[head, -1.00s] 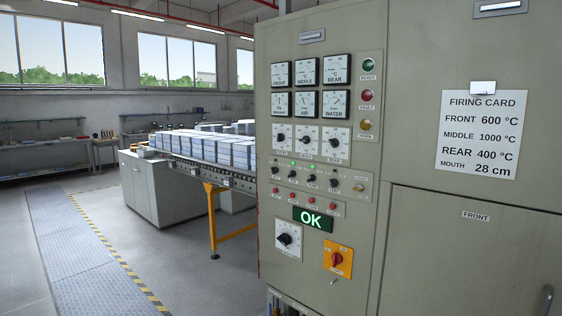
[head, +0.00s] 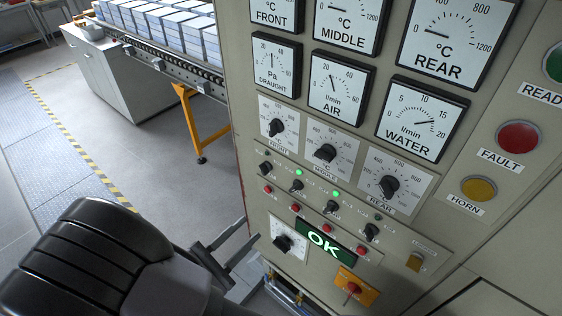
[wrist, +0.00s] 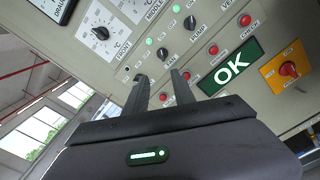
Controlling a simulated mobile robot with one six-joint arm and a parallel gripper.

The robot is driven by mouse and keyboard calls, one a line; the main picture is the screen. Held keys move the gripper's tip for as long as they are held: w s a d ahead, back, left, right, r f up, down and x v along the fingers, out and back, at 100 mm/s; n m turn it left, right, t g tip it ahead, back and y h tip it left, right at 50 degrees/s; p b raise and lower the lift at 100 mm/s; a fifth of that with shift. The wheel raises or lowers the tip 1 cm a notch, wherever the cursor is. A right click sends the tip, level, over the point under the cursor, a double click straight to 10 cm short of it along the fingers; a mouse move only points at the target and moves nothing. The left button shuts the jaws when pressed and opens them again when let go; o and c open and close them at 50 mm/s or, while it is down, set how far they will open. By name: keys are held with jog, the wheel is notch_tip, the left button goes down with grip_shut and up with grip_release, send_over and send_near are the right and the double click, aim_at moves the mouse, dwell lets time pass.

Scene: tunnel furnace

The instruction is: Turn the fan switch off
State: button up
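A row of small black rotary switches crosses the panel below the dials. From left to right in the head view they are the first switch (head: 265,168), second switch (head: 296,186), third switch (head: 331,207) and a last switch (head: 371,232). Green lamps glow above the second and third. My gripper (head: 251,229) is open and empty, left of the panel's lower part. In the wrist view its fingers (wrist: 159,76) point at the row, near the second switch (wrist: 163,54).
Red buttons (head: 328,229) sit below the switches. Lower are a white-plated dial (head: 283,243), a green OK display (head: 322,241) and a red-and-orange switch (head: 352,289). Larger temperature knobs (head: 325,152) and meters are above. A conveyor with pale blocks (head: 170,27) stands behind, left.

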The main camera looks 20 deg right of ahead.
send_near(292, 191)
jog(key=x, duration=0.9)
jog(key=shift+w+d, duration=0.1)
jog(key=shift+w, duration=0.05)
jog(key=shift+c, duration=0.4)
grip_shut()
